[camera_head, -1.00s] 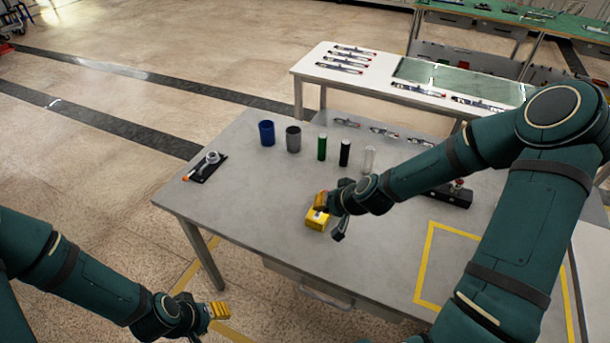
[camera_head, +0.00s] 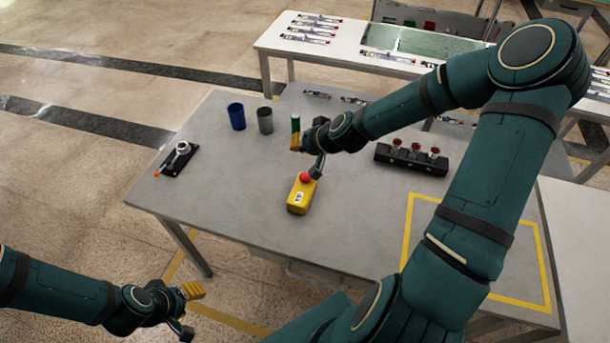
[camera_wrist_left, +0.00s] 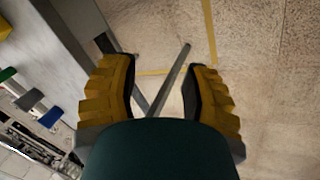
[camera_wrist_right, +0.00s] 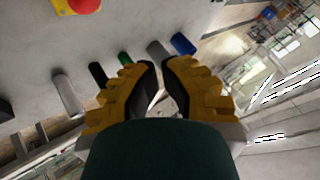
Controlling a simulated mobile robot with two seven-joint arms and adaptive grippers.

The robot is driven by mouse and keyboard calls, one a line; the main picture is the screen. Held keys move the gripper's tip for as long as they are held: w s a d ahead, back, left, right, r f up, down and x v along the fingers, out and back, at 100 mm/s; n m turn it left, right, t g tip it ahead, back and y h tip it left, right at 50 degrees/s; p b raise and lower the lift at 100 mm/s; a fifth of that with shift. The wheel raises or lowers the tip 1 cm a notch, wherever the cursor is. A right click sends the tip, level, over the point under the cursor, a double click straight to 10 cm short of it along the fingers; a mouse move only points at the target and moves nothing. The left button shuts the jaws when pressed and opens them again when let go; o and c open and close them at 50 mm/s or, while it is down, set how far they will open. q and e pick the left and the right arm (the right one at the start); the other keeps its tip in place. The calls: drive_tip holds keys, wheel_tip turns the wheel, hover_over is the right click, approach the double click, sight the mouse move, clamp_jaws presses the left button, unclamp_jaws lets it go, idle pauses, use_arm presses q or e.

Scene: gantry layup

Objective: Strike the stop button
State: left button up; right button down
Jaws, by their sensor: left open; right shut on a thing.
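The stop button is a red cap (camera_head: 305,177) on a yellow box (camera_head: 298,198) on the grey table. In the right wrist view, the red cap (camera_wrist_right: 86,5) shows at the top edge. Whether it is pressed in, I cannot tell. My right gripper (camera_head: 298,145) is above the table, just behind the box in the head view. Its fingers are shut with their tips close together in the right wrist view (camera_wrist_right: 162,66); I see no object between them. My left gripper (camera_head: 194,310) is open and empty, off the table's front left; its fingers show apart in the left wrist view (camera_wrist_left: 165,75).
A blue cup (camera_head: 236,117), a grey cup (camera_head: 265,120) and a green cylinder (camera_head: 295,123) stand behind my right gripper. A black block with red-topped parts (camera_head: 410,158) lies right. A black plate with a tool (camera_head: 178,160) lies left. The yellow-taped area (camera_head: 405,240) looks clear.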

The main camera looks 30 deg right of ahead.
drive_tip(key=b, duration=0.5)
hover_over(302, 175)
wheel_tip(302, 175, down, 7)
drive_tip(key=shift+f, duration=0.1)
drive_tip(key=shift+f+b, duration=0.65)
drive_tip(key=shift+b, duration=0.05)
idle(0.6)
drive_tip(key=shift+f+b, duration=0.4)
drive_tip(key=shift+f, duration=0.05)
drive_tip(key=shift+a+f+b, duration=0.1)
drive_tip(key=shift+f+b, duration=0.35)
idle(0.6)
drive_tip(key=shift+r, duration=0.1)
drive_tip(key=shift+r+p, duration=0.7)
drive_tip(key=shift+r, duration=0.15)
